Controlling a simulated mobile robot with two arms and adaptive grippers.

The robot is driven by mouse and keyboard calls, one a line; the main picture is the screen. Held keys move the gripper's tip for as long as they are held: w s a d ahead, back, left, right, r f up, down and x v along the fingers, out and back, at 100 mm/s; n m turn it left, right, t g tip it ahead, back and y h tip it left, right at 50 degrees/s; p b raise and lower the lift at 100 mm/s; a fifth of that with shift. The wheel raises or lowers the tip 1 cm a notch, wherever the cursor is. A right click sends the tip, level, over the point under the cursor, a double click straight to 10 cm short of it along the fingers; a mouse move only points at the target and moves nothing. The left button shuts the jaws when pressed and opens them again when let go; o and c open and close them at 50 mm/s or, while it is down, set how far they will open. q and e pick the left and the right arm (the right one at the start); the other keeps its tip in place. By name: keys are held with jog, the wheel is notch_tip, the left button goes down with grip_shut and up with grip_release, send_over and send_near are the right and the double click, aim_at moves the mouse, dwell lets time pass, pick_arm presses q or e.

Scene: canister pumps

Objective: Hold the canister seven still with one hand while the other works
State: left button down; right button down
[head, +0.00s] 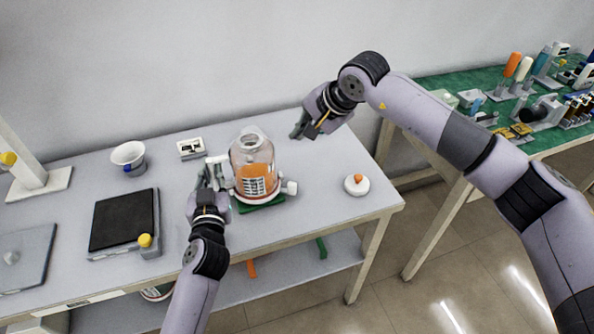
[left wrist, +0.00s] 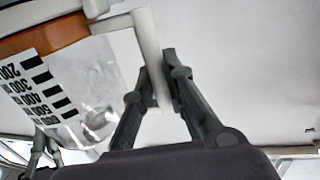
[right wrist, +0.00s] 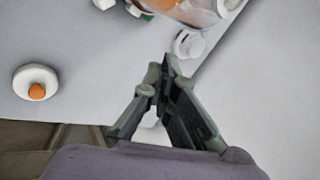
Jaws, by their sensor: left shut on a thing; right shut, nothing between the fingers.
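The canister (head: 252,158) is clear, with orange contents and a black-marked scale, and stands upright on a green pad (head: 262,205). Its scale shows close up in the left wrist view (left wrist: 62,85), and part of its body shows at the top of the right wrist view (right wrist: 185,10). My left gripper (head: 211,176) is at its left side, shut on the white handle, which shows between the fingers in the left wrist view (left wrist: 148,50). My right gripper (head: 300,126) is shut and empty, raised to the right of the canister and apart from it.
A white lid with an orange knob (head: 356,185) lies at the table's right. A black-topped scale (head: 123,220), a white cup (head: 128,156) and a small white device (head: 190,148) are on the left. A green table (head: 450,88) with several bottles stands behind right.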

aim_at(292, 189)
pick_arm(q)
jog(key=shift+a, duration=0.15)
pick_arm(e)
jog(key=w+f+n+h, duration=0.1)
jog(key=f+n+h, duration=0.1)
jog(key=f, duration=0.2)
jog(key=f+n+h, duration=0.2)
jog(key=f, duration=0.1)
jog(key=w+a+f+n+h, duration=0.1)
jog(key=f+n, duration=0.1)
jog(key=f, duration=0.2)
jog(key=shift+w+f+n+g+h, duration=0.3)
jog(key=shift+h, duration=0.1)
jog(key=shift+f, duration=0.2)
jog(key=shift+s+a, duration=0.15)
jog(key=shift+s, duration=1.75)
jog(key=shift+s+r, duration=0.1)
jog(key=shift+s, duration=0.05)
